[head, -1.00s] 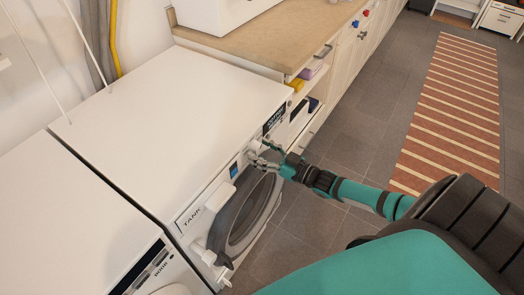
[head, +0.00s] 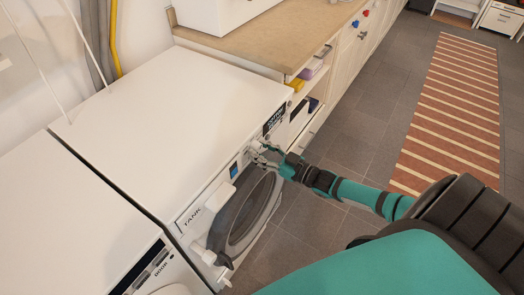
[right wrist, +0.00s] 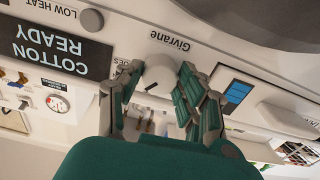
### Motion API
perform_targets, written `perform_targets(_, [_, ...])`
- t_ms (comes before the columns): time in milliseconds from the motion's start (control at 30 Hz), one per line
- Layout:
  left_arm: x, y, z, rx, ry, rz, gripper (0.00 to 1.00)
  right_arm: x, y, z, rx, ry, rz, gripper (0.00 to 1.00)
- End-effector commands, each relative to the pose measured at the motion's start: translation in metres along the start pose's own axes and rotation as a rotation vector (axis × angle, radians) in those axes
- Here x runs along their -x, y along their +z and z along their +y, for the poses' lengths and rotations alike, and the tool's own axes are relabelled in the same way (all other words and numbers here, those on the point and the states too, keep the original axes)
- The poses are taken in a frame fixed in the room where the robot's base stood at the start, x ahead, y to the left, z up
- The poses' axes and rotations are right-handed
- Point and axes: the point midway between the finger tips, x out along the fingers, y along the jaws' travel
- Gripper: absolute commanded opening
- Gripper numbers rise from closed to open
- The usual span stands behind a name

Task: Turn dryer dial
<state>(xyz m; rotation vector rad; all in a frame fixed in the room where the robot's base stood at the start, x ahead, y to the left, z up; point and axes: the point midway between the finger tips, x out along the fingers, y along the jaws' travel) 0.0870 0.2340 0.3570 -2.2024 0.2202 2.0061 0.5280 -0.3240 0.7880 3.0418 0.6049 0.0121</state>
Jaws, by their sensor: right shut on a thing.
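The dryer (head: 180,110) is a white machine with a TANK label and a round dark-rimmed door (head: 248,210) on its front. Its white round dial (right wrist: 156,74) sits on the front panel, next to the name Givrane, with a dark pointer line. My right gripper (right wrist: 158,80) is shut on the dial, one finger on each side of it. In the head view, my right gripper (head: 259,151) is at the front panel and mostly hides the dial. The dark display (right wrist: 62,48) reads COTTON READY, upside down in the wrist view. My left gripper is not in view.
A second white machine (head: 70,225) stands left of the dryer. A wooden counter (head: 265,42) with open shelves stands beyond the dryer. A blue-marked panel (right wrist: 235,92) lies beside my fingers. The grey floor and striped rug (head: 450,110) on the right are clear.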

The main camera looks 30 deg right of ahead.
Motion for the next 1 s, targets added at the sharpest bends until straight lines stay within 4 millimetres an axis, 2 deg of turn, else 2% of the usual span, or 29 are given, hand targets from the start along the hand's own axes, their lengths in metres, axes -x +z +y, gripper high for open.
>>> perform_targets(700, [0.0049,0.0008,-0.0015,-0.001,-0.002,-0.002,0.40,0.0001,0.0001,0.0008,0.502,0.001,0.000,0.05])
perform_targets(1000, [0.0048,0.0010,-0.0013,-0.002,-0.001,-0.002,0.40,0.0003,0.0001,0.0011,0.628,0.000,-0.001,0.05])
